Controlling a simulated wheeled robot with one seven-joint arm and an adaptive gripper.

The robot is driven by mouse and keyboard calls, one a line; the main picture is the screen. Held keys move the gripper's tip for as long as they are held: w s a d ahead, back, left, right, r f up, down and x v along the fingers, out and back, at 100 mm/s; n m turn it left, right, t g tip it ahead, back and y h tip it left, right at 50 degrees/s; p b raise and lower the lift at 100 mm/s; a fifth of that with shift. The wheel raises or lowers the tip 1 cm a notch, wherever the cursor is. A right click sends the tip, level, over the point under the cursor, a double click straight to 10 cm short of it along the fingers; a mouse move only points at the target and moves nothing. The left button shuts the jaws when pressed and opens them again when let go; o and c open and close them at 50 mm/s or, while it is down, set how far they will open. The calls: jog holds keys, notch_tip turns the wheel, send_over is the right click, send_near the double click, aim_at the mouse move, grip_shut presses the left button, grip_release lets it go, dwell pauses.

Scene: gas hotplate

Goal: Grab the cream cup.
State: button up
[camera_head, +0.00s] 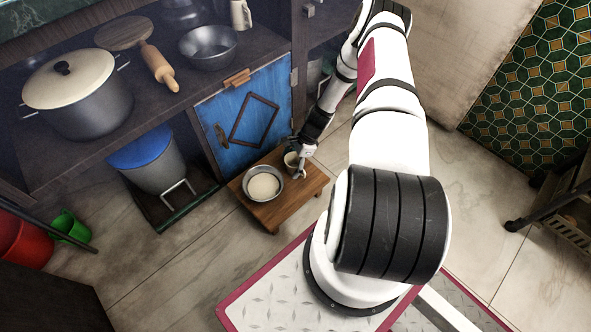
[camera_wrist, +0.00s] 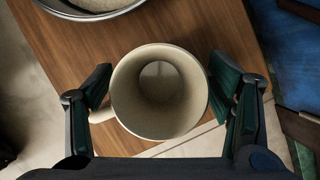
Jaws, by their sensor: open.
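The cream cup (camera_wrist: 160,92) stands upright and empty on a low wooden table, seen from above in the wrist view, with its handle (camera_wrist: 102,116) toward the left finger. In the head view the cup (camera_head: 291,160) is small and partly covered by my gripper (camera_head: 303,152). In the wrist view my gripper (camera_wrist: 166,98) is open, one finger on each side of the cup. The right finger is close to the cup's wall; I cannot tell whether it touches. The left finger is near the handle.
The low wooden table (camera_head: 270,213) also bears a metal bowl (camera_head: 263,184) with pale contents, left of the cup. A blue cabinet door (camera_head: 245,115) stands right behind the table. A shelf above holds a large pot (camera_head: 80,100) and a rolling pin (camera_head: 160,68). Open floor lies in front.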

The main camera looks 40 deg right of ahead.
jog(key=shift+w+a+f, duration=0.1)
jog(key=shift+a+f, duration=0.1)
jog(key=shift+f, duration=0.45)
jog(key=shift+r, duration=0.1)
jog(key=shift+c, duration=0.3)
jog(key=c, duration=1.3)
